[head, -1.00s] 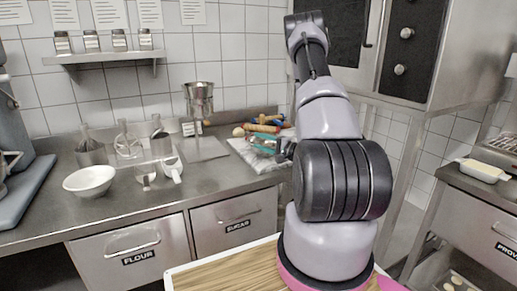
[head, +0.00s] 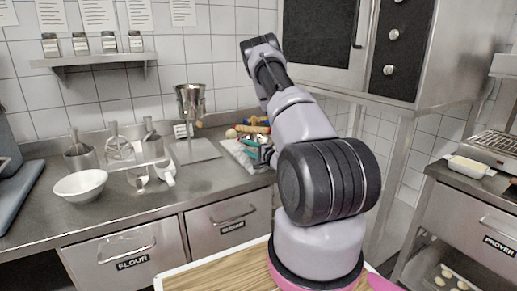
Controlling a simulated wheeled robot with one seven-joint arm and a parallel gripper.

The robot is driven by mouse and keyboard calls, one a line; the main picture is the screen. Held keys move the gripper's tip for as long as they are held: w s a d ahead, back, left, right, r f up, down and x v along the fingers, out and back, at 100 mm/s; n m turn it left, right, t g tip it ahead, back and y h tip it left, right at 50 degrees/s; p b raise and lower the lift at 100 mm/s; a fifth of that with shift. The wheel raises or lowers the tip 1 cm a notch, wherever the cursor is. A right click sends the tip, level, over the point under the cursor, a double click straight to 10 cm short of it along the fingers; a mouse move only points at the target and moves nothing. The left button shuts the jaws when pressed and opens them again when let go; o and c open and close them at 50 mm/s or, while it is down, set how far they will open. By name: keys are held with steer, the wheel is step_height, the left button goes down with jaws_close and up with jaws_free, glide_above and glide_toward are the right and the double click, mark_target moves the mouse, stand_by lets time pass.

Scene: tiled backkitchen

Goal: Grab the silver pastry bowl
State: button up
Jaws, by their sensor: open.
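My gripper (head: 266,154) seems to be the small dark part showing at the left edge of my arm, over the right end of the counter. Most of it is hidden behind the arm. It is open and well apart from the bowl, to its right and lower in the picture. Nothing shows held in it.
A cluttered tray (head: 240,150) lies at the right. A spice shelf (head: 98,57) hangs above. The front middle of the counter is clear.

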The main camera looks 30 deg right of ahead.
steer(key=shift+x, duration=0.9)
steer(key=shift+d, duration=0.1)
steer(key=shift+c, duration=0.3)
jaws_close()
stand_by(0.4)
